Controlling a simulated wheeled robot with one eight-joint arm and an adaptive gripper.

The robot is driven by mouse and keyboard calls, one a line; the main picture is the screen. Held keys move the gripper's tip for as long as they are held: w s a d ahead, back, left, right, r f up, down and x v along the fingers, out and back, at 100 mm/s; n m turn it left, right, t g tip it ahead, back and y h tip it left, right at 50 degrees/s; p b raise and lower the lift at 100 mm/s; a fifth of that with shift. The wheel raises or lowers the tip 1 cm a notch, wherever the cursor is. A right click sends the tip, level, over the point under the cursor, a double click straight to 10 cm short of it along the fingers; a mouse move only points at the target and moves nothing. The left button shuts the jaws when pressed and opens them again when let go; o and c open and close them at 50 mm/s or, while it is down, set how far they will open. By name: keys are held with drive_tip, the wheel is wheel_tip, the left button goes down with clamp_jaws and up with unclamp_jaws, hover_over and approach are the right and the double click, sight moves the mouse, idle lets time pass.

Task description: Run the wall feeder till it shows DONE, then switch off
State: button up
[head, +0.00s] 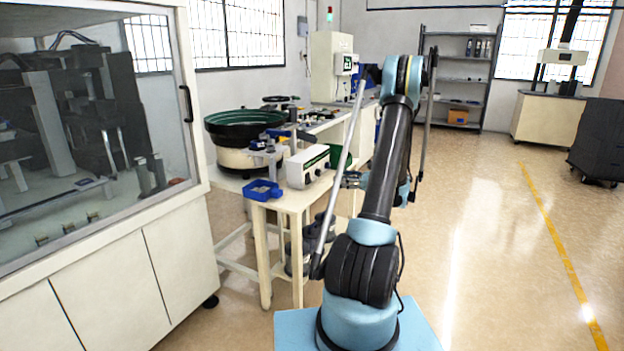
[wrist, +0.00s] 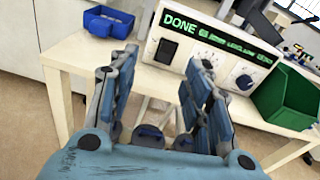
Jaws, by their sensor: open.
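The feeder's controller, a cream box (head: 308,167), stands on the bench beside the bowl feeder (head: 245,122) with its dark, green-lined bowl. In the wrist view the controller (wrist: 212,62) faces me, and its green display (wrist: 222,37) reads DONE, followed by smaller unreadable text. My gripper (wrist: 160,78) is open and empty, in front of the controller, with no clear contact.
A blue tray (wrist: 108,21) sits left of the controller and a green bin (wrist: 288,98) right of it. The cream bench (head: 292,200) has its front edge below my fingers. A glass-fronted machine (head: 100,130) stands at left. The floor at right is open.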

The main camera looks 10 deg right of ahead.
sight(309, 174)
drive_tip(key=shift+m+t+y, duration=0.3)
drive_tip(key=shift+m+t, duration=0.1)
drive_tip(key=shift+m, duration=0.3)
drive_tip(key=x, duration=0.5)
drive_tip(key=w+f+x, duration=0.1)
drive_tip(key=x, duration=0.4)
drive_tip(key=d+f+x, duration=0.1)
drive_tip(key=x, duration=0.4)
drive_tip(key=shift+w+a+f, duration=0.15)
drive_tip(key=shift+w+a, duration=0.05)
drive_tip(key=shift+w, duration=0.25)
drive_tip(key=c, duration=1.1)
